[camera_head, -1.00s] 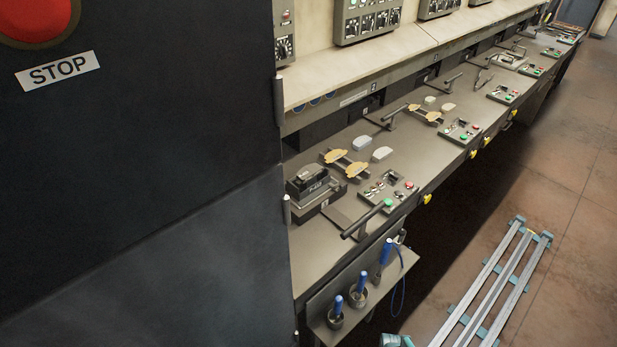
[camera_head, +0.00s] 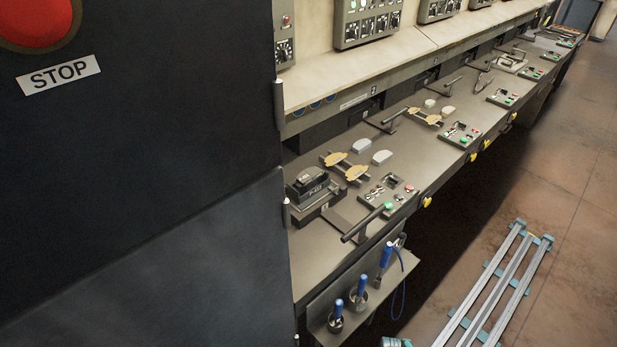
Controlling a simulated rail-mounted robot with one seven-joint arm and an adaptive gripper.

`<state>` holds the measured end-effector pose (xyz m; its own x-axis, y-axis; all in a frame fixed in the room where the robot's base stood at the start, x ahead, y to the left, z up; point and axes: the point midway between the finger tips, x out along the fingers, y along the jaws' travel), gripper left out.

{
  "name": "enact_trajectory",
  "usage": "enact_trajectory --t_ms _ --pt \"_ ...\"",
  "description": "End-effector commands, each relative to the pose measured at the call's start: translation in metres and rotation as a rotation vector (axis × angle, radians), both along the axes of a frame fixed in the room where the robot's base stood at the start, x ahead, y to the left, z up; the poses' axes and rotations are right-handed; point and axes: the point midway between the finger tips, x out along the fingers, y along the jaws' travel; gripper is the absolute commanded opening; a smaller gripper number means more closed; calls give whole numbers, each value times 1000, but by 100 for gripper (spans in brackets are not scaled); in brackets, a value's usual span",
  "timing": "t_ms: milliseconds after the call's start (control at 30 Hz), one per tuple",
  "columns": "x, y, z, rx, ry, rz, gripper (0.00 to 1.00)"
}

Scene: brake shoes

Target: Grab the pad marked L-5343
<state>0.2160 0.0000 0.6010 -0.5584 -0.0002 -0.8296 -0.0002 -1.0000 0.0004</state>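No marking L-5343 can be read in the head view. Two yellow pads, a back one (camera_head: 335,159) and a front one (camera_head: 357,173), lie on a dark rack on the workbench (camera_head: 312,231). Two light grey pads, one behind (camera_head: 361,146) and one in front (camera_head: 382,157), lie just to their right. More yellow pads (camera_head: 433,119) and grey pads (camera_head: 447,109) lie farther along the bench. Any markings on them are too small to tell. My gripper is not in view.
A dark cabinet with a STOP label (camera_head: 58,75) fills the left. A black device (camera_head: 309,183), control panel (camera_head: 387,193) and handle (camera_head: 363,223) stand on the bench. Blue-handled tools (camera_head: 361,287) sit on a low shelf. A rail frame (camera_head: 497,285) lies on the floor, right.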

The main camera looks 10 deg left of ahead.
Motion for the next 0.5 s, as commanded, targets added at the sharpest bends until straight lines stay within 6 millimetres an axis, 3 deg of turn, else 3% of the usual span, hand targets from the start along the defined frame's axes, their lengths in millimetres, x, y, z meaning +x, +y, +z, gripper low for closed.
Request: enact_trajectory --t_ms 67,500 --pt "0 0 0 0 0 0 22" --pt "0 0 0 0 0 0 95"
